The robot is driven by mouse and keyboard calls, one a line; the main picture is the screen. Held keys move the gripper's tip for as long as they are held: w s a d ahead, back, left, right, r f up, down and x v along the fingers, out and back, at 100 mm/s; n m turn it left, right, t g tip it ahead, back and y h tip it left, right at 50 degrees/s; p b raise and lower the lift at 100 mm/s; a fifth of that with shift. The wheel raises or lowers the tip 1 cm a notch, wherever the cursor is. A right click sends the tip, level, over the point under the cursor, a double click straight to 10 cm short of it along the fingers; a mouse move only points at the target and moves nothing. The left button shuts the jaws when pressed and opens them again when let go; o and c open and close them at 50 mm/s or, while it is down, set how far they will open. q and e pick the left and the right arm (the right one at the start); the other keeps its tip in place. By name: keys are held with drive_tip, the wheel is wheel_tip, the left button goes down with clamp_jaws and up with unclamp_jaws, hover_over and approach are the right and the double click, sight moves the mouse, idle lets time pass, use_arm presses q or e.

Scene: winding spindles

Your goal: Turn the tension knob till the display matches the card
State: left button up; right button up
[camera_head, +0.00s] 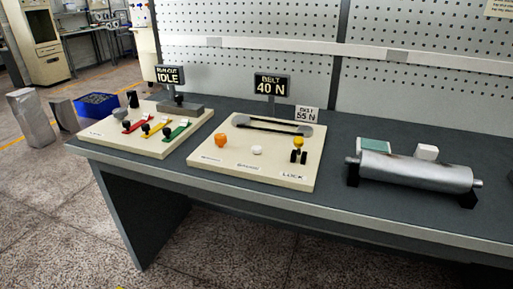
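The belt panel is a cream board (240,178) on the dark bench. Its display (271,85) reads BELT 40 N. A small pale card (307,115) behind the board's right end reads BELT 55 N. An orange knob (220,140) stands at the board's left; the label below it is too small to read. A white button (257,150) is in the middle. A yellow-topped part (298,142) with black pieces below it stands at the right, above the label LOCK. A dark belt loop (262,125) lies along the back. I make out neither gripper.
Another cream board (145,148) with red, yellow and green slots and a display (170,75) reading IDLE sits to the left. A metal roller (415,172) on black supports lies to the right. A perforated wall backs the bench. A blue crate (97,105) and grey blocks (32,118) are beyond its left end.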

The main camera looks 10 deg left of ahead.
use_arm(q)
clamp_jaws()
idle(1.8)
